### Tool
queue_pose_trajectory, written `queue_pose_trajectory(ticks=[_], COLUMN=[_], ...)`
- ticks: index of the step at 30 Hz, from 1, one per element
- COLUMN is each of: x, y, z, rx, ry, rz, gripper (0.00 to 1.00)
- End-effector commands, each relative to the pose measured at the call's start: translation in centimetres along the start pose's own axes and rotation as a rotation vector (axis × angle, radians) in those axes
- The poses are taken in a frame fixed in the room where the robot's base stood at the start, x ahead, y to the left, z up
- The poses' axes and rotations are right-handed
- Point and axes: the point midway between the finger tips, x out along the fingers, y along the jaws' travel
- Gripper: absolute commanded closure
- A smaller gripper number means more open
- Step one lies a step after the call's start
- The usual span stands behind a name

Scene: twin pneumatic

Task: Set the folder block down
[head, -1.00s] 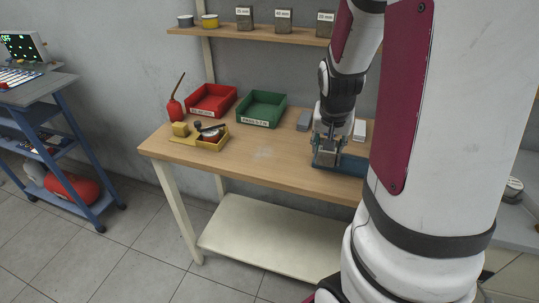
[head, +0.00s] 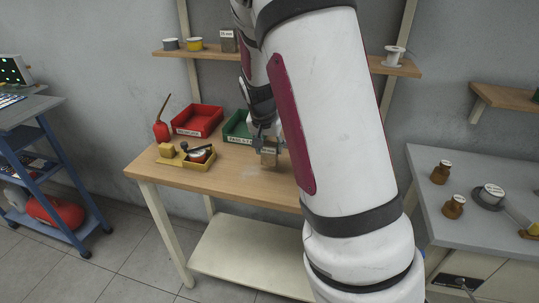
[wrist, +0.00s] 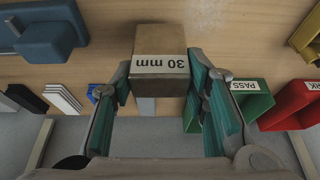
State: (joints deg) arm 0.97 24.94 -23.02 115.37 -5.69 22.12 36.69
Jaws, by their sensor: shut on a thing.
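My gripper (wrist: 160,88) is shut on a brown-grey metal block (wrist: 160,42) with a white "30 mm" label, seen between the fingers in the wrist view. In the head view the block (head: 268,157) hangs from my gripper (head: 266,143) over the right part of the wooden bench (head: 235,182). The block looks upright. I cannot tell whether its underside touches the bench top. My arm hides the right end of the bench in the head view.
A green tray (head: 236,126) stands just behind my gripper, with a red tray (head: 197,120) left of it. A blue fixture (wrist: 45,38) shows in the wrist view. Bench between yellow tray and block is clear.

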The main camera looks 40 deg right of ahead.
Motion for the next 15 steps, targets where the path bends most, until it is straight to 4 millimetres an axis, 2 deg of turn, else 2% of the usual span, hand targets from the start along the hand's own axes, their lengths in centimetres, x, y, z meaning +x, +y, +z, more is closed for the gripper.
queue_pose_trajectory(ticks=[8,15], x=[2.9,3.1], y=[0.1,0.1], z=[1.3,1.3], rx=[0.000,0.000], ry=[-0.002,0.000], rz=[0.002,0.000], gripper=[0.94,0.94])
